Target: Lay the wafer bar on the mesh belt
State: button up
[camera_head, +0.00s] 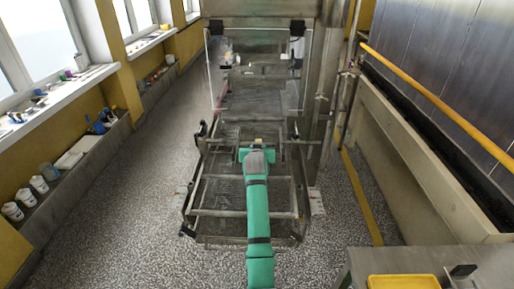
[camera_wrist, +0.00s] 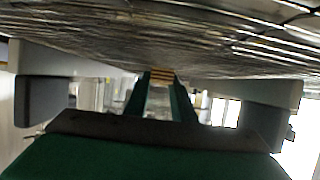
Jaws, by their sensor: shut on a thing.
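My gripper (camera_wrist: 163,88) is shut on the wafer bar (camera_wrist: 161,76), a small tan, layered piece between the two dark green fingertips in the wrist view. The metal mesh belt (camera_wrist: 215,40) fills the top of that view, very close to the bar; I cannot tell whether they touch. In the head view my green arm reaches forward over the near part of the machine, and the gripper (camera_head: 258,146) is small there, over the mesh belt (camera_head: 222,190). The bar is too small to make out clearly in the head view.
The machine's metal frame rails (camera_head: 245,213) surround the belt, with a clear panel (camera_head: 257,70) farther back. A yellow tray (camera_head: 403,282) stands on a bench (camera_head: 490,262) at the lower right. A yellow rail (camera_head: 440,100) runs along the right. The speckled floor on the left is clear.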

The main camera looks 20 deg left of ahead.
jog(key=shift+s+a+f, duration=0.1)
jog(key=shift+s+f, duration=0.15)
jog(key=shift+f, duration=0.6)
jog(key=o, duration=0.8)
jog(key=shift+r, duration=0.55)
jog(key=v, duration=1.2)
jog(key=shift+w+r, duration=0.2)
jog(key=shift+r, duration=0.2)
